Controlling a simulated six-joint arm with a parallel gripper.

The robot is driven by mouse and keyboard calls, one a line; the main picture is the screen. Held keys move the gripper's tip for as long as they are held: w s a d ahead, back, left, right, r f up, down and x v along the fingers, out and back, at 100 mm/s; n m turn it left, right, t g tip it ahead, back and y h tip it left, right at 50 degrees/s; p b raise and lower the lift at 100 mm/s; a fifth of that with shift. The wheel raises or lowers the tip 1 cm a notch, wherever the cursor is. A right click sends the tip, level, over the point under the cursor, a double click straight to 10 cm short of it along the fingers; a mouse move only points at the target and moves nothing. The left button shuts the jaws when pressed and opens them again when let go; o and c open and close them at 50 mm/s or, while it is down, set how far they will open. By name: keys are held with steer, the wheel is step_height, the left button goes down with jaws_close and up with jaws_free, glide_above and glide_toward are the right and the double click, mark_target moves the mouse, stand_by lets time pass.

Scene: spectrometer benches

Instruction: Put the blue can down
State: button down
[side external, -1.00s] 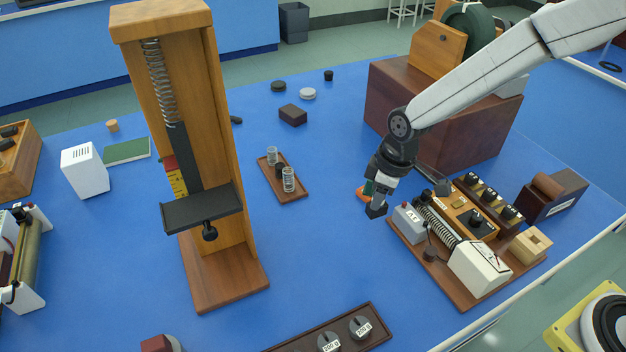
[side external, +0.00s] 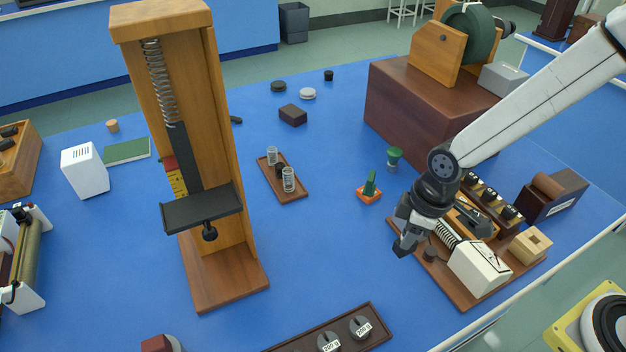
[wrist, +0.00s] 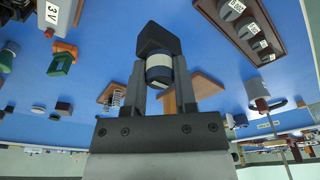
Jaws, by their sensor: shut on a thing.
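My gripper (side external: 404,244) hangs above the left edge of the wooden circuit board (side external: 462,297) in the side view. In the wrist view my gripper (wrist: 160,84) is shut on the blue can (wrist: 159,70), which shows a dark blue body with a pale band. The can sits between the two dark fingers, and a dark block-like part covers its far end. In the side view I cannot make out the can apart from the dark gripper. The blue table shows beyond it, and I cannot tell how high the can is held.
A green cone on an orange base (side external: 369,190) and a green-topped piece (side external: 394,157) stand just behind my gripper. A tall wooden spring stand (side external: 228,285) is on the left. A small tray with cylinders (side external: 283,179) lies mid-table. Bare blue table lies between the stand and the circuit board.

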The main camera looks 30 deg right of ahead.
steer(key=shift+w+a+f, duration=0.65)
steer(key=shift+w+f, duration=0.9)
steer(key=shift+w, duration=0.55)
steer(key=shift+w+a+f, duration=0.65)
steer(key=shift+w+f, duration=0.85)
steer(key=shift+w, duration=0.55)
steer(key=shift+w+a+f, duration=0.65)
steer(key=shift+w+f, duration=0.9)
steer(key=shift+w, duration=0.55)
steer(key=shift+w+a+f, duration=0.1)
steer(key=shift+w+f, duration=0.15)
steer(key=shift+f, duration=1.6)
steer(key=shift+f, duration=0.1)
steer(key=shift+c, duration=2)
jaws_free()
